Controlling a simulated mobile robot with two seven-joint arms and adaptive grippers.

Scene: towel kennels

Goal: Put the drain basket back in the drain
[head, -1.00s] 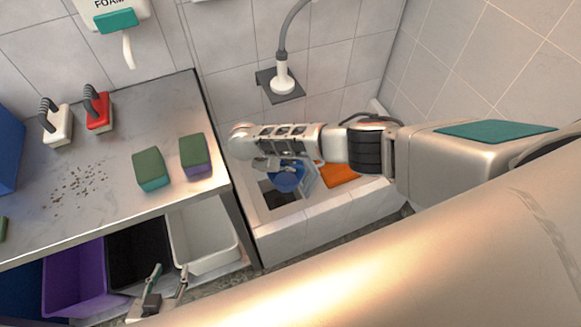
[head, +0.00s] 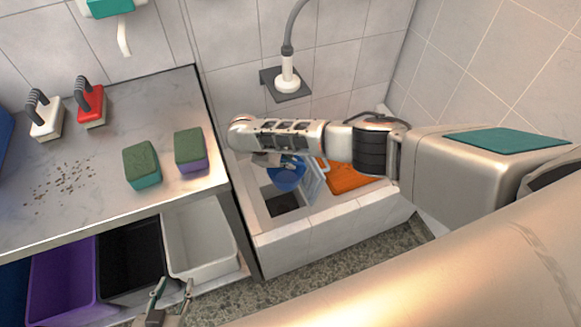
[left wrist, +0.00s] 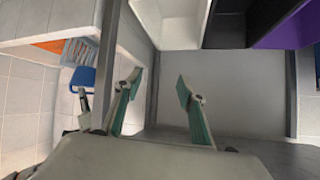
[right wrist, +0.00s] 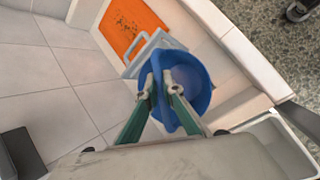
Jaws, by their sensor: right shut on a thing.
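The blue drain basket (head: 287,176) hangs in my right gripper (head: 270,160) above the tiled basin. The drain (head: 284,202) looks like a dark square opening in the basin floor, just below the basket in the head view. The basket is apart from the opening, but its height above it is hard to tell. My left gripper (head: 172,294) is open and empty in front of the bins; its spread fingers show in the left wrist view (left wrist: 158,92).
A pale slatted piece (head: 313,178) and an orange mat (head: 352,178) lie right of the drain. The basin's tiled rim (head: 320,232) stands in front. A counter (head: 100,195) with sponges and brushes is at left, with bins (head: 198,240) below. A shower head (head: 288,75) hangs behind.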

